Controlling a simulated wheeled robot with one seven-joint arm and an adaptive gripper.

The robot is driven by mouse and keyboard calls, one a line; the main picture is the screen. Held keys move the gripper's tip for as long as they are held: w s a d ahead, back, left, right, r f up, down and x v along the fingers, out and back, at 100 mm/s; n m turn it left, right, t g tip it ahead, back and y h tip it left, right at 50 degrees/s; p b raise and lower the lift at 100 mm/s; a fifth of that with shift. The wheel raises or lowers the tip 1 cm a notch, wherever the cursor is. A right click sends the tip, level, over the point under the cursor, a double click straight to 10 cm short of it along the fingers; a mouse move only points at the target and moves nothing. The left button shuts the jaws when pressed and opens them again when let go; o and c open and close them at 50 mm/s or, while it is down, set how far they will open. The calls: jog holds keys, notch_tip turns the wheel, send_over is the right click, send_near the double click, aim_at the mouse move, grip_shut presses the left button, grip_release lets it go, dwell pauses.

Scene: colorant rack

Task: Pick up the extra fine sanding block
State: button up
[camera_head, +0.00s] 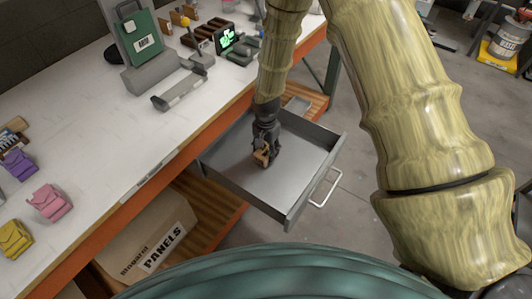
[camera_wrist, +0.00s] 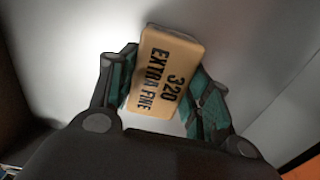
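The extra fine sanding block (camera_wrist: 157,75) is tan with rounded corners and dark lettering reading "320 EXTRA FINE". In the wrist view it sits between the two green-padded fingers of my gripper (camera_wrist: 165,88). The left pad lies against its left side, and the right pad is at or very close to its right side; I cannot tell whether both press on it. In the head view my gripper (camera_head: 264,146) points down inside the open grey drawer (camera_head: 262,192), with the block (camera_head: 261,157) at its fingertips. Whether the block touches the drawer floor is unclear.
The drawer walls surround my gripper, with a handle (camera_head: 325,188) on the outer side. The white workbench (camera_head: 110,140) is at left, holding purple, pink and yellow pouches (camera_head: 48,201) and a green-screened device (camera_head: 224,38). A cardboard box (camera_head: 150,245) sits below.

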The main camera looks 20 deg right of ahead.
aim_at(267, 151)
jog(key=shift+r, duration=0.15)
jog(key=shift+c, duration=0.3)
jog(key=shift+w+r+b, duration=0.1)
jog(key=shift+r+b, duration=0.3)
jog(key=shift+r, duration=0.55)
jog(key=shift+s+r+b, duration=0.3)
jog(key=shift+s+r, duration=0.3)
jog(key=shift+s, duration=0.05)
jog(key=s, duration=0.5)
jog(key=s+r+b, duration=0.1)
jog(key=s, duration=0.4)
jog(key=s+b, duration=0.1)
jog(key=s, duration=0.4)
jog(key=shift+a+r, duration=0.1)
jog(key=shift+r, duration=0.2)
